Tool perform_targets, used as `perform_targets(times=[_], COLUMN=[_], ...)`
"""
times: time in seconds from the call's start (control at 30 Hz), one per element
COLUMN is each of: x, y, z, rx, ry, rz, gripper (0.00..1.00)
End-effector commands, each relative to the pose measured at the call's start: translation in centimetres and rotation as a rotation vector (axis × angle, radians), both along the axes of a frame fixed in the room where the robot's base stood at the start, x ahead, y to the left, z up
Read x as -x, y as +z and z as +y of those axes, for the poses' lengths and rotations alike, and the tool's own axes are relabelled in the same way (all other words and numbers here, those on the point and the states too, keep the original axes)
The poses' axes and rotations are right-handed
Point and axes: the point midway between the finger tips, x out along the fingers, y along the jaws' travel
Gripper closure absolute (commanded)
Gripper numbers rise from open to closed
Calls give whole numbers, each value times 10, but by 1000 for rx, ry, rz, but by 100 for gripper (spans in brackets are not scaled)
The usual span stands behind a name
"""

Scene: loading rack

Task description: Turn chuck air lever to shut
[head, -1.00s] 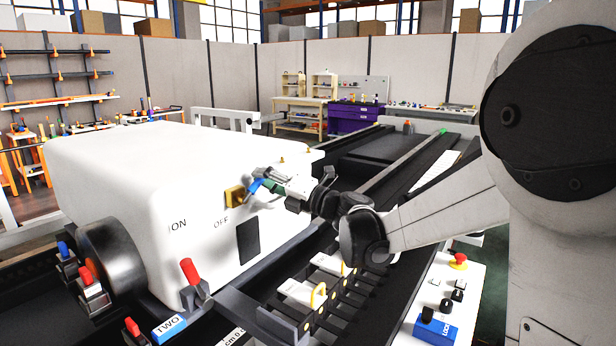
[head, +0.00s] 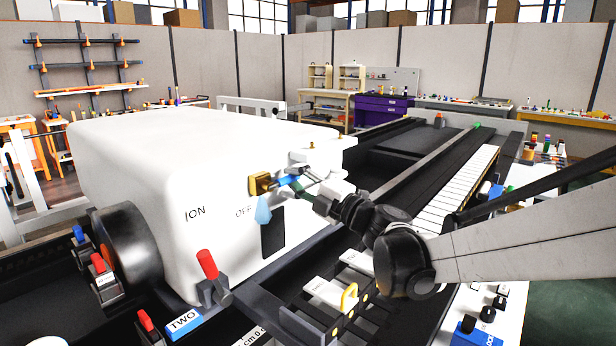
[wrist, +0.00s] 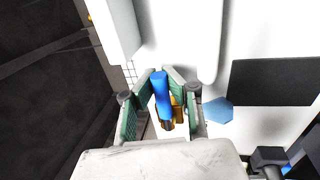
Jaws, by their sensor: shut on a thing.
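The chuck air lever is a blue handle (head: 289,181) on a brass valve (head: 260,184) on the front face of a white machine housing. It points out to the right from the valve in the head view. My gripper (head: 298,184) is closed around the handle. In the wrist view the blue lever (wrist: 161,95) stands between my two green-padded fingers (wrist: 160,108), with brass (wrist: 177,108) behind it. Part of the valve is hidden by the fingers. A light blue tag (head: 264,211) hangs just below the valve; it also shows in the wrist view (wrist: 217,110).
The white housing (head: 160,160) carries ON and OFF markings left of the valve. A dark panel (head: 273,232) lies below my gripper. Red-handled levers (head: 207,264) stand at the lower left. A yellow loop (head: 349,297) sits on the rail below my arm.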

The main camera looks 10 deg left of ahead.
Motion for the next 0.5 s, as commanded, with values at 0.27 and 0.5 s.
perform_targets(times=[0.27,0.5], x=[0,0], y=[0,0], z=[0,0], rx=[-1,0], ry=[0,1], rz=[2,1], gripper=[100,72])
